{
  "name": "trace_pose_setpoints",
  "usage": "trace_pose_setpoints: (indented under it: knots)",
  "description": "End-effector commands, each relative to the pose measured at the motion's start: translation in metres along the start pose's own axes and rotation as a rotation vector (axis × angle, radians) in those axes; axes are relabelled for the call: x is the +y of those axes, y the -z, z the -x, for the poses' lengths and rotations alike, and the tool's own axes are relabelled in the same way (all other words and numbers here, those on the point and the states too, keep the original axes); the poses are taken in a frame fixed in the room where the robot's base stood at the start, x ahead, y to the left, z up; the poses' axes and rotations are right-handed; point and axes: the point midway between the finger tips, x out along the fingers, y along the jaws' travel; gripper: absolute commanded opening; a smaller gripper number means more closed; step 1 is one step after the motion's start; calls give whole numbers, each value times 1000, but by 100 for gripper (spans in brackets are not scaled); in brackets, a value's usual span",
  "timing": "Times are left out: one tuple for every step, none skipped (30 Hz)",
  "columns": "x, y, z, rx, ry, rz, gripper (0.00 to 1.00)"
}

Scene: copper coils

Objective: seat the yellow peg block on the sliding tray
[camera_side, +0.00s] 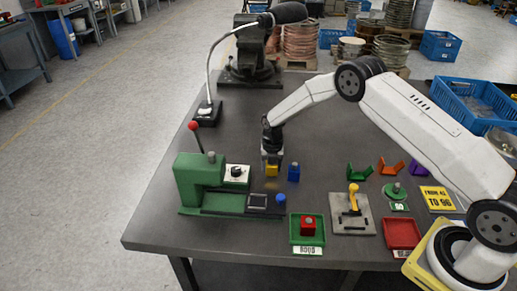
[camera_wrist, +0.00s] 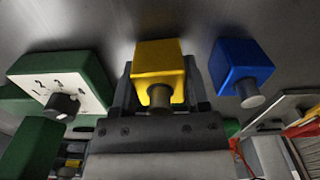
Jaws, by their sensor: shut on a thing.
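The yellow peg block (camera_side: 272,171) is held between the fingers of my gripper (camera_side: 272,160), to the right of the green press. It seems slightly above the table, with a faint yellow reflection below it. In the wrist view the yellow block (camera_wrist: 158,62) sits between both fingers of my gripper (camera_wrist: 158,80), its grey peg pointing toward the camera. The sliding tray (camera_side: 257,201) is a dark square plate on the green press's base rail, next to a blue knob (camera_side: 281,198). The tray looks empty and lies in front and left of the block.
A blue peg block (camera_side: 293,173) stands close to the right of my gripper. The green press (camera_side: 190,180) has a red-knobbed lever and a white dial panel (camera_side: 236,175). A green bin (camera_side: 294,231) with a red block and a yellow-handled switch plate (camera_side: 351,212) stand in front.

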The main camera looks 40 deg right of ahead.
Motion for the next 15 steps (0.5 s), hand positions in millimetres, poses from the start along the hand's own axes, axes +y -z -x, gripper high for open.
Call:
trace_pose_setpoints:
  knots:
    - [0,0,3,-1,-1,0,7]
    - [0,0,5,-1,-1,0,7]
    - [0,-1,6,-2,-1,0,7]
    - [0,-1,8,-2,-1,0,7]
    - [0,-1,9,-2,-1,0,7]
    - [0,0,11,-2,-1,0,7]
    - [0,0,12,-1,-1,0,7]
    - [0,0,13,-1,-1,0,7]
    - [0,0,14,-1,-1,0,7]
    - [0,0,16,-1,-1,0,7]
    - [0,0,17,-1,-1,0,7]
    - [0,0,19,-2,-1,0,7]
    - [0,0,20,-2,-1,0,7]
    - [0,0,22,-2,-2,0,7]
    - [0,0,23,-2,-2,0,7]
